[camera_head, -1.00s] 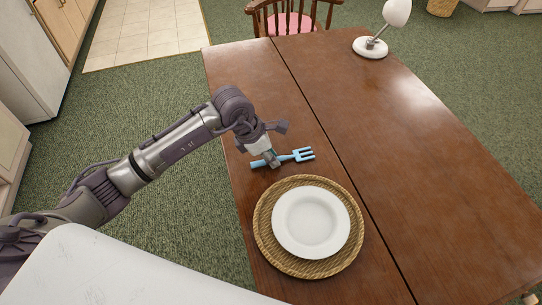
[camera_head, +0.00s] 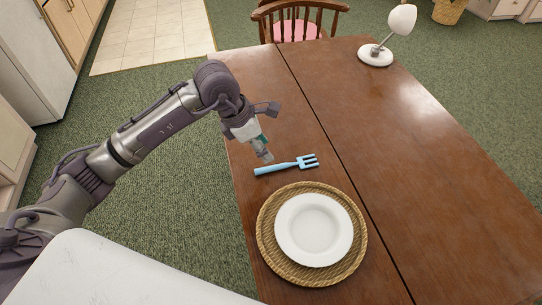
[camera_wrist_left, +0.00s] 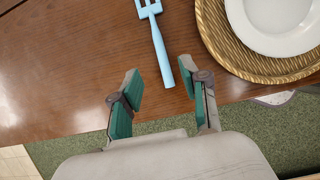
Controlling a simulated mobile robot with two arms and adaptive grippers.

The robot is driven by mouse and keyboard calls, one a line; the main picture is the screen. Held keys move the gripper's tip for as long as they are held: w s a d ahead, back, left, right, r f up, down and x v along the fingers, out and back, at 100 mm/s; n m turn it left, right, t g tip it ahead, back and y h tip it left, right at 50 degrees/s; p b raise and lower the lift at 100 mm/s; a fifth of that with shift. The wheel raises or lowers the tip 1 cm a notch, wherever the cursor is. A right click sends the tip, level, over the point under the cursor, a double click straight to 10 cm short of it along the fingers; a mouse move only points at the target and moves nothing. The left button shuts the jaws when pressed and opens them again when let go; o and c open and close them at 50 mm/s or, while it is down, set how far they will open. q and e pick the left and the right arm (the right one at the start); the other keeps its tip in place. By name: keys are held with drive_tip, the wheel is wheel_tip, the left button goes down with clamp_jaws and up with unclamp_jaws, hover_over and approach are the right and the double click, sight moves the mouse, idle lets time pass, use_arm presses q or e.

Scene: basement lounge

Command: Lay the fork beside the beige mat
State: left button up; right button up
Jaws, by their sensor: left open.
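A light blue fork (camera_head: 287,166) lies flat on the wooden table, on the far side of the round beige woven mat (camera_head: 264,243) in the head view, apart from it. A white plate (camera_head: 313,230) sits on the mat. In the left wrist view the fork (camera_wrist_left: 158,45) points away, with its handle end near my fingers, and the mat (camera_wrist_left: 213,35) is to its right. My left gripper (camera_head: 266,158) is open and empty, raised just above and behind the fork handle; its two green-padded fingers (camera_wrist_left: 158,91) stand apart. My right gripper is not in view.
The brown table (camera_head: 400,150) has a seam along its length and is mostly clear to the right. A white lamp (camera_head: 376,54) stands at the far end, and a chair (camera_head: 297,18) with a pink seat is beyond.

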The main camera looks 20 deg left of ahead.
use_arm(q)
drive_tip(key=v, duration=0.4)
idle(0.4)
